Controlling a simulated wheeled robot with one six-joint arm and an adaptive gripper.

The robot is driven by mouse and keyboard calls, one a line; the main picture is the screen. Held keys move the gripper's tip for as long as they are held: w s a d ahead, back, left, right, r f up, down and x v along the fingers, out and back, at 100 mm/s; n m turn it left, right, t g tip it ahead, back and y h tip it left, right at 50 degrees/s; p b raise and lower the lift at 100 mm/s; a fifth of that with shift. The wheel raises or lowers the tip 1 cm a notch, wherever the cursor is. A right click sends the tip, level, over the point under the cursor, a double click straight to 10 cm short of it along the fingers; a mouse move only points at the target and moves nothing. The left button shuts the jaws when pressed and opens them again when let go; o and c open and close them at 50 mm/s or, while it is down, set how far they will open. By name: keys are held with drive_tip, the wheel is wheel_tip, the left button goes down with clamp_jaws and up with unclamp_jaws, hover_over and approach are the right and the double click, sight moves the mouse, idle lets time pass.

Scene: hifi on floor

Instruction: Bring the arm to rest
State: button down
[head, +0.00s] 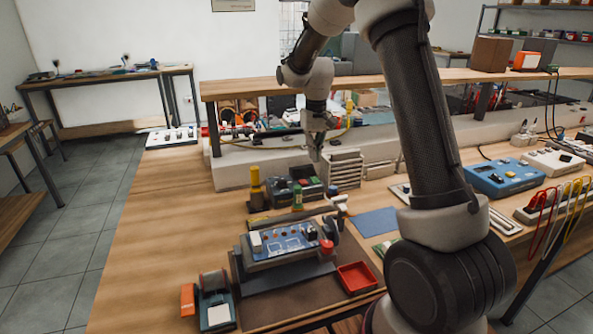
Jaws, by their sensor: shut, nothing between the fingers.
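My gripper (316,153) is small in the head view, at the end of my arm, pointing down over the workbench. Its fingers look shut, with nothing visible between them. It appears beside a stack of light slatted trays (343,169) and behind a dark device with green and red parts (301,187). I cannot tell whether it touches either. My arm rises at the right, bends at the top of the view and comes down to the gripper.
A blue panel with a red knob (290,241) sits on a dark stand at the front. A red tray (356,277), a yellow-topped post (256,188) and a blue instrument (502,177) stand around it. A raised wooden shelf (240,89) crosses behind.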

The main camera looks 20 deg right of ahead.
drive_tip(key=s+d+r+t, duration=0.1)
drive_tip(key=s+r, duration=0.3)
drive_tip(key=s, duration=0.7)
drive_tip(key=s+r+t, duration=0.2)
drive_tip(key=s+r, duration=0.3)
drive_tip(key=s, duration=0.7)
drive_tip(key=s+d+r+t, duration=0.1)
drive_tip(key=s+r, duration=0.4)
drive_tip(key=s, duration=0.6)
drive_tip(key=shift+s+d+r, duration=0.2)
drive_tip(key=shift+s+d, duration=0.15)
